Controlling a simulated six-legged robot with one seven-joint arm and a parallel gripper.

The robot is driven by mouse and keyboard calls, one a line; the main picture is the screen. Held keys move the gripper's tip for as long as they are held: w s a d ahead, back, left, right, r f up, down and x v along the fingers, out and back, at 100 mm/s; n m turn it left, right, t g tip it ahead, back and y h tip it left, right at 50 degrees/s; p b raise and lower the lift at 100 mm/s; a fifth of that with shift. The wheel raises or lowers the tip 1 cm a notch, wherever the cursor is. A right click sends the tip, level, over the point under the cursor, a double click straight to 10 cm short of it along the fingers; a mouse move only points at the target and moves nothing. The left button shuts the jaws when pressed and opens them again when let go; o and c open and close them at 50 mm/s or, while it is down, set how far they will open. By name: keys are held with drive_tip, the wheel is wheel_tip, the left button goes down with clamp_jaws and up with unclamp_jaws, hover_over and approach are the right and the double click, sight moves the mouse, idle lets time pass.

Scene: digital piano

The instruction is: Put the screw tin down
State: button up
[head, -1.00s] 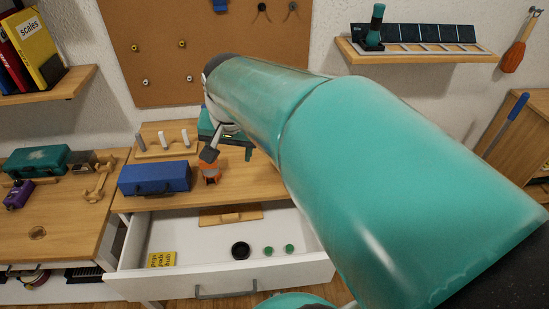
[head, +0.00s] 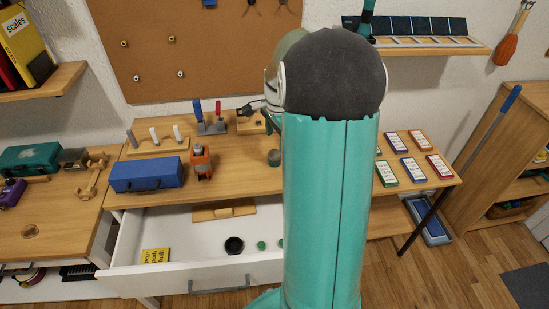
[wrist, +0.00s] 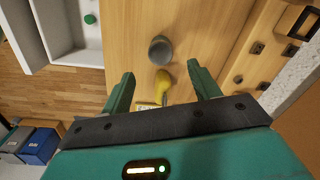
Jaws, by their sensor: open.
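A grey-green round container, which looks like the screw tin, stands on the wooden worktop (head: 240,175). In the head view the container (head: 273,157) is just left of my arm. In the wrist view the container (wrist: 160,50) is just beyond my fingertips, apart from them. My gripper (wrist: 160,70) is open, its two teal fingers spread wide with nothing clamped between them. A yellow bulb-shaped thing (wrist: 165,80) shows in the gap between the fingers, below the container in the picture.
A blue case (head: 147,174) and an orange tool (head: 201,162) stand on the worktop's left. Several coloured cards (head: 412,170) lie right of my arm.

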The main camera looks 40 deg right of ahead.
sight(275, 153)
drive_tip(key=f, duration=0.8)
drive_tip(key=shift+w+d+f, duration=0.1)
drive_tip(key=shift+w+f, duration=0.15)
drive_tip(key=shift+w, duration=0.15)
drive_tip(key=c, duration=1.2)
drive_tip(key=shift+o, duration=0.2)
drive_tip(key=shift+r, duration=0.15)
